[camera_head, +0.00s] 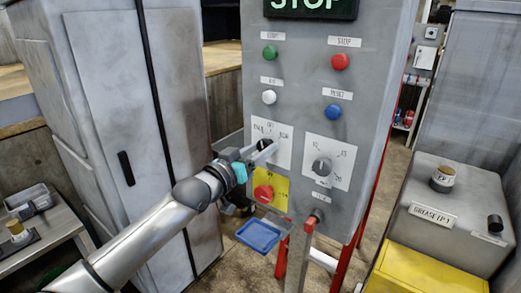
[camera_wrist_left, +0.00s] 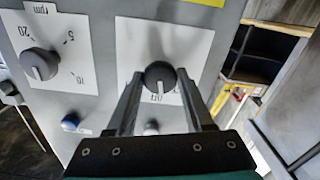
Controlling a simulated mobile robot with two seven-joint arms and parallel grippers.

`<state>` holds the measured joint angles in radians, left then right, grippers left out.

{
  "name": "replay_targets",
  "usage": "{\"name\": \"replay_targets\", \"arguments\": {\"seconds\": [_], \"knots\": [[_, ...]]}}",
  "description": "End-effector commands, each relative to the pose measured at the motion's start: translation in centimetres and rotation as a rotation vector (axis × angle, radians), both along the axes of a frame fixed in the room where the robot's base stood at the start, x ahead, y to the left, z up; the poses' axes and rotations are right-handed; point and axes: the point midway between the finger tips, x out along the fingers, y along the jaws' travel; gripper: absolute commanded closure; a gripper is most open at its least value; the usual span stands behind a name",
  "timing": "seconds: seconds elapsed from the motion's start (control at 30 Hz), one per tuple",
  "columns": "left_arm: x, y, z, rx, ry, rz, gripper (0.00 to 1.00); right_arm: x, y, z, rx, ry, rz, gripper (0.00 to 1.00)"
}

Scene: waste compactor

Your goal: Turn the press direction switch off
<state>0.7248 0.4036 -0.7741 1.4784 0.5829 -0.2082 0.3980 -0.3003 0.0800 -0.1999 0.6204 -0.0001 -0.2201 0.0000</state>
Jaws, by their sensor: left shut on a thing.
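The press direction switch is a dark round knob (camera_head: 264,144) on a white label plate (camera_head: 284,154) on the grey control panel. The knob (camera_wrist_left: 160,75) also shows in the left wrist view, between the two fingers. A light pointer mark on it appears to face the short label at the plate's gripper side, which looks upside down there. My left gripper (camera_head: 260,150) reaches in from the left and is shut on the knob. In the head view the fingers partly hide the knob and its plate. My right gripper is not in view.
A speed dial (camera_head: 322,167) sits to the right of the switch. A red button (camera_head: 264,193) on a yellow plate is below. Green (camera_head: 270,53), red (camera_head: 340,62), white (camera_head: 269,97) and blue (camera_head: 332,111) buttons are above. A grey cabinet (camera_head: 110,90) stands left.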

Motion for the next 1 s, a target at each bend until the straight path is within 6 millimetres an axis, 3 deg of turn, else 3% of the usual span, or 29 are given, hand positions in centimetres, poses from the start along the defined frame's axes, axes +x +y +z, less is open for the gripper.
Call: {"name": "replay_targets", "arguments": {"seconds": [0.4, 0.97, 1.0], "knots": [[0.0, 0.02, -0.05, 0.163, -0.116, 0.001, 1.0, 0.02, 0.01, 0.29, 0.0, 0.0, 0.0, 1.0], [0.0, 0.02, -0.07, 0.184, -0.133, 0.001, 1.0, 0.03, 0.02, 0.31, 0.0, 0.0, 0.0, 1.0], [0.0, 0.02, -0.07, 0.184, -0.133, 0.001, 0.45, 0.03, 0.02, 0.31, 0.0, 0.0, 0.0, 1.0]]}}
